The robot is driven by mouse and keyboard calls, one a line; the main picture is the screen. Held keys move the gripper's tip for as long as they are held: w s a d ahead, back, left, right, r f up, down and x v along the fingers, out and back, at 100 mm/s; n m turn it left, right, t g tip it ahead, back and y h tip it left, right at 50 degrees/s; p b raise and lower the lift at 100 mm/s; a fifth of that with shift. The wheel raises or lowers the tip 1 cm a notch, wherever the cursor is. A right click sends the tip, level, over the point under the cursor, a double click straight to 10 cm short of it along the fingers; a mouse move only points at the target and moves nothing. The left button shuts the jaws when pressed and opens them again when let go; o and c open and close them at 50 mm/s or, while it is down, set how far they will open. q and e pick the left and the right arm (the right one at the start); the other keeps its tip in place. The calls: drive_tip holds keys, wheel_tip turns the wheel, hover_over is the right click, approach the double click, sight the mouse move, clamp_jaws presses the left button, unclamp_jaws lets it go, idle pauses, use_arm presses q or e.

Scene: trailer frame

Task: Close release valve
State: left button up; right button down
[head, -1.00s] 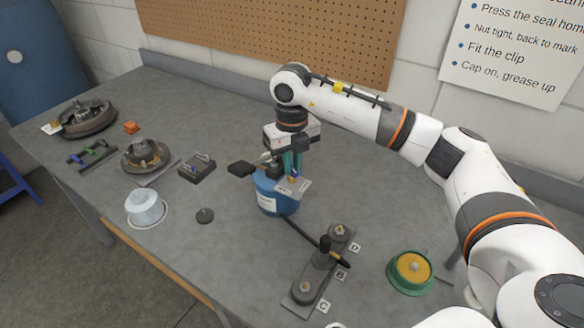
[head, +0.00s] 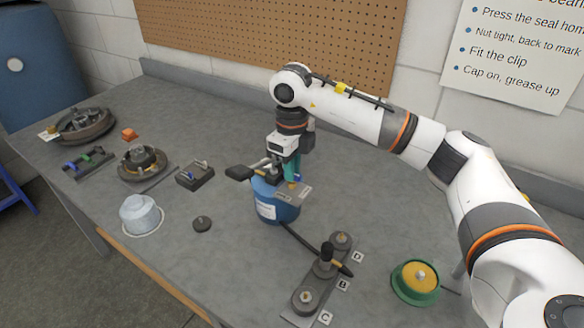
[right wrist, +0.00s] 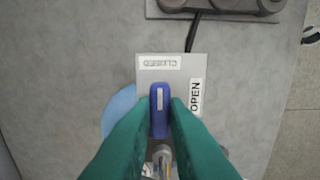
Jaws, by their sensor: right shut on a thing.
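The release valve's blue lever (right wrist: 159,110) shows in the right wrist view on a light plate (right wrist: 150,82). A CLOSED label (right wrist: 160,62) is at the plate's top and an OPEN label (right wrist: 196,97) at its right. The lever points up the picture, its tip just short of the CLOSED label. My right gripper (right wrist: 160,112), with green fingers, is shut on the lever from both sides. In the head view my right gripper (head: 292,176) is at the top of a blue canister (head: 268,207), and its fingers hide the lever. My left gripper is not in view.
A black handle (head: 240,172) juts left from the canister top. A dark hose (head: 300,238) runs to a plate with posts (head: 318,280) lettered B, C and D. The bench behind the canister is clear.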

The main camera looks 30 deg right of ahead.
drive_tip(key=shift+r, duration=0.1)
drive_tip(key=c, duration=1.4)
unclamp_jaws()
drive_tip(key=shift+c, duration=0.2)
wheel_tip(320, 180, up, 12)
drive_tip(key=shift+b, duration=0.4)
